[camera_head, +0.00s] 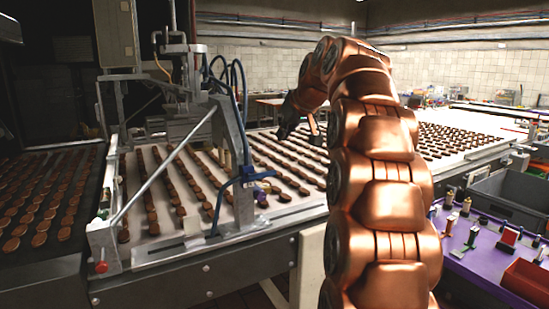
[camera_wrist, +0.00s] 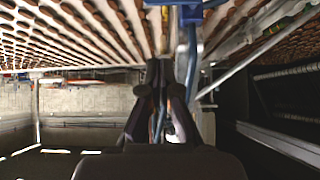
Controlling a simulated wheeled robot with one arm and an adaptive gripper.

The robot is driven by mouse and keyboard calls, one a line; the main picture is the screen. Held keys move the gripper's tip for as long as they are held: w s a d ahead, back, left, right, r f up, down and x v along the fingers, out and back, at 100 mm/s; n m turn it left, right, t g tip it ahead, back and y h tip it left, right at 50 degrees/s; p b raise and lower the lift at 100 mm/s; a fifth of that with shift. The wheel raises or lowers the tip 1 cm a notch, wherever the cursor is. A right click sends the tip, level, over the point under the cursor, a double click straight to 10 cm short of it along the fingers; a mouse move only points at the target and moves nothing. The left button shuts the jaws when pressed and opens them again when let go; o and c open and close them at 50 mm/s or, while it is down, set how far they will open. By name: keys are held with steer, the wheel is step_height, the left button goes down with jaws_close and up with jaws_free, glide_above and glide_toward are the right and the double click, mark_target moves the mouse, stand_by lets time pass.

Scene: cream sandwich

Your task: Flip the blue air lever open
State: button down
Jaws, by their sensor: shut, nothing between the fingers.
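A blue fitting with a handle-like arm (camera_head: 257,176), which looks like the blue air lever, sits on the metal frame at the near edge of the conveyor in the head view. Whether it is open or closed cannot be made out. A blue part also shows at the top of the wrist view (camera_wrist: 190,12), beyond my fingertips. My gripper (camera_head: 283,133) is above the rows of biscuits, up and to the right of the blue fitting and apart from it. In the wrist view my gripper (camera_wrist: 164,66) is shut and empty. My copper arm covers part of the conveyor.
The conveyor (camera_head: 300,208) carries rows of brown biscuits. A metal frame with a diagonal strut (camera_head: 165,167) and blue hoses stands left of my gripper. A purple table (camera_head: 462,262) with small parts and a red bin (camera_head: 527,279) is at the right, beside grey crates (camera_head: 509,192).

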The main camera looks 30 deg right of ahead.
steer(key=p, duration=0.2)
glide_above(261, 174)
steer(key=s+d, duration=0.1)
steer(key=d, duration=0.2)
step_height(261, 174, down, 7)
steer(key=shift+s+a+f, duration=0.1)
steer(key=shift+s+f, duration=0.1)
steer(key=shift+f, duration=1.75)
